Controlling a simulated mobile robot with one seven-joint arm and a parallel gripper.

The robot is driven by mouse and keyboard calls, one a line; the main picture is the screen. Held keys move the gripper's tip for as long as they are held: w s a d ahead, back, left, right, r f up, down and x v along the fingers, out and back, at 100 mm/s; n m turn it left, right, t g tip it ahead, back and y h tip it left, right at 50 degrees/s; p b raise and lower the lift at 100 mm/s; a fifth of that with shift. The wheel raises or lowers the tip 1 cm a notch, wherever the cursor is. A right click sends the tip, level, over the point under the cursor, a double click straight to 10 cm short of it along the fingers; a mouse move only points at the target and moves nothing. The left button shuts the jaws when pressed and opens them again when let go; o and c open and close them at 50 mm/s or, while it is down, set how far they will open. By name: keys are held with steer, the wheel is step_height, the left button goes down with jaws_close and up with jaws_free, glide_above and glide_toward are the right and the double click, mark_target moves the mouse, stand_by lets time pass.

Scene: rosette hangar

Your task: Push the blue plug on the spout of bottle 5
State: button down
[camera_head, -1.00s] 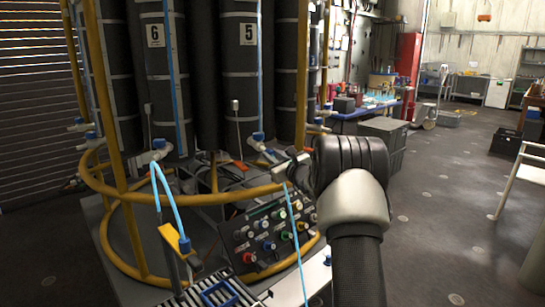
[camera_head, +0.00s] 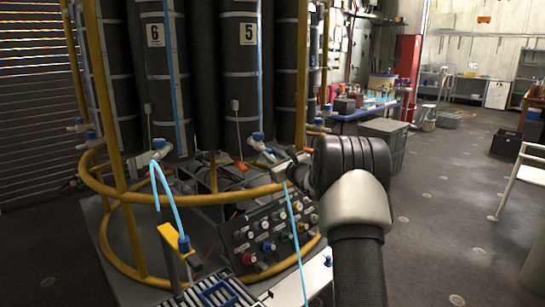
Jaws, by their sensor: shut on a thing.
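Bottle 5 (camera_head: 241,75) is a tall dark cylinder in the rosette, with a white "5" label. Its pale spout (camera_head: 266,152) sticks out at the lower right, below a blue knob (camera_head: 257,137). My gripper (camera_head: 283,166) is at the outer end of this spout, coming from the right. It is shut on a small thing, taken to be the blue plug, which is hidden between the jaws. A light blue tube (camera_head: 294,215) hangs just below the gripper. I cannot tell whether the plug touches the spout.
The yellow ring rail (camera_head: 150,196) runs just below the spout and gripper. A sloped panel of coloured knobs (camera_head: 270,240) stands underneath. Bottle 6 (camera_head: 160,70) is to the left, with a blue tube on its spout. Open floor lies to the right.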

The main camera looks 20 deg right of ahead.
steer(key=shift+w, duration=0.5)
stand_by(0.6)
steer(key=c, duration=1.5)
jaws_free()
steer(key=s, duration=0.5)
steer(key=s+d, duration=0.1)
steer(key=s, duration=0.5)
steer(key=s+p, duration=0.1)
steer(key=s, duration=0.5)
steer(key=shift+s+d, duration=0.2)
